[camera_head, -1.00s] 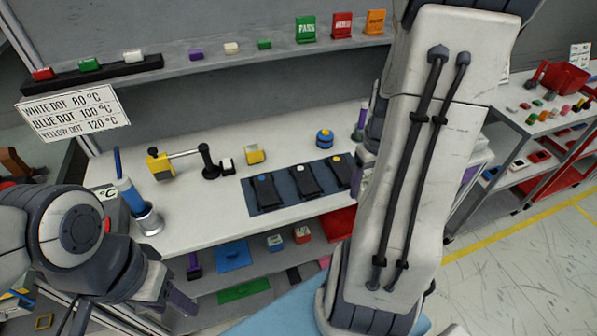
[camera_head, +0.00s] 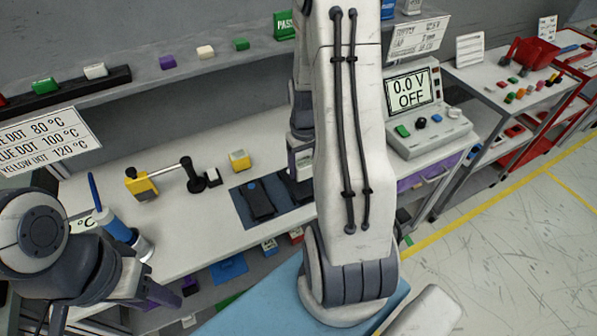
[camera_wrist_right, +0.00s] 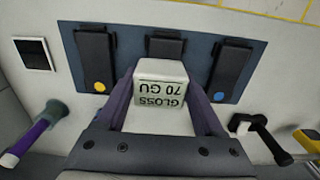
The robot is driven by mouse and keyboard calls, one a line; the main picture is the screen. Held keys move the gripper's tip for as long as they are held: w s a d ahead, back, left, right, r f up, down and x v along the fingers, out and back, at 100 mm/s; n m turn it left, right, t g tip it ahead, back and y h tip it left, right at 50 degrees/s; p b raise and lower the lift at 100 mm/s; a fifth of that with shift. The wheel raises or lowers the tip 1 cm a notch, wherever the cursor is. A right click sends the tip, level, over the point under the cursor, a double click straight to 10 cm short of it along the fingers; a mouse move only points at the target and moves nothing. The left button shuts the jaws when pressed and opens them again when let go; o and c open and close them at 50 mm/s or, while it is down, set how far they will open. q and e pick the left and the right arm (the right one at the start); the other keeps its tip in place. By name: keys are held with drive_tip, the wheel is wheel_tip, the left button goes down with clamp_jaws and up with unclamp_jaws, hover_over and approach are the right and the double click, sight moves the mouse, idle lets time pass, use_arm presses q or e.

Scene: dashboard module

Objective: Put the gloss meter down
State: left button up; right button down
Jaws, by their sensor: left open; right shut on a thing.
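The gloss meter (camera_wrist_right: 160,92) is a white block with "GLOSS 70 GU" on it, upside down in the right wrist view. My right gripper (camera_wrist_right: 163,80) is shut on it, with a purple finger on each side. Behind it in that view lies the dark blue mat (camera_wrist_right: 199,80) with black modules; the meter covers part of the middle one. I cannot tell whether the meter touches anything below. In the head view my right arm hides the meter and part of the mat (camera_head: 239,205). My left gripper (camera_head: 158,297) is open at the lower left, by the bench's front edge.
A power supply (camera_head: 427,115) reading "0.0 V OFF" stands right. Bench left of the mat is partly clear.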

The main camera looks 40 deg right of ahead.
sight(299, 175)
drive_tip(key=shift+w+a+f, duration=0.2)
drive_tip(key=shift+w+f, duration=0.3)
drive_tip(key=shift+w, duration=0.3)
wheel_tip(299, 175, down, 4)
drive_tip(key=shift+r+p, duration=0.1)
drive_tip(key=shift+p, duration=0.5)
drive_tip(key=shift+f, duration=0.2)
drive_tip(key=shift+f, duration=0.15)
unclamp_jaws()
